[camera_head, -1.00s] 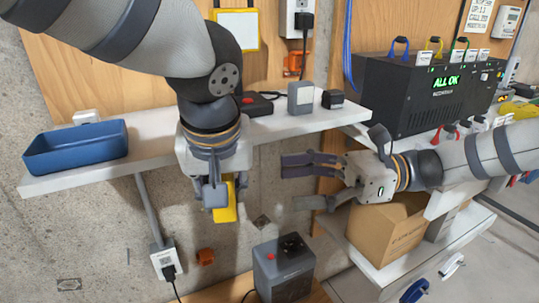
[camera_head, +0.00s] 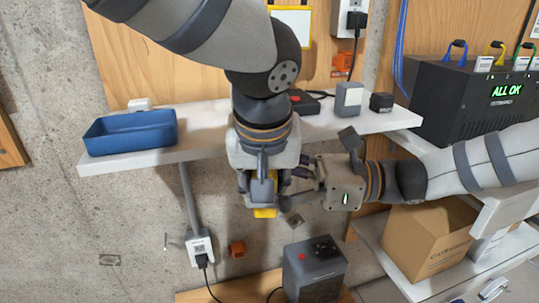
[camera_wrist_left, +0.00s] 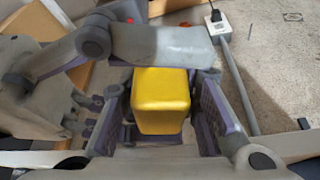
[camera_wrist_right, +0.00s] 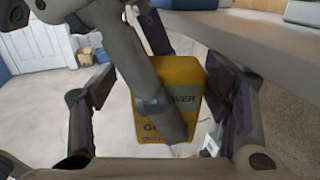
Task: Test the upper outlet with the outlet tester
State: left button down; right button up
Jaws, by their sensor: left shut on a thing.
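A yellow block-shaped device (camera_head: 265,212), which looks like the outlet tester, is held pointing down below the shelf. My left gripper (camera_head: 263,185) is shut on it; the yellow end fills the middle of the left wrist view (camera_wrist_left: 161,100). My right gripper (camera_head: 292,190) comes from the right, its fingers beside the device. In the right wrist view the labelled yellow face (camera_wrist_right: 172,100) lies between its spread fingers, with gaps at the sides. The upper outlet (camera_head: 351,20) is on the wall at the top, with a black plug in its lower part. Its upper part is cut off.
A white shelf (camera_head: 200,143) carries a blue tray (camera_head: 130,133) and small grey and black boxes (camera_head: 349,99). A lower outlet (camera_head: 200,247) with a plug is below. A grey box (camera_head: 314,270) stands under the grippers. A black "ALL OK" unit (camera_head: 480,105) stands right.

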jog(key=c, duration=1.1)
jog(key=o, duration=1.1)
jog(key=shift+o, duration=0.2)
jog(key=shift+d, duration=0.1)
jog(key=d, duration=1.2)
jog(key=shift+s, duration=0.3)
jog(key=shift+a, duration=0.1)
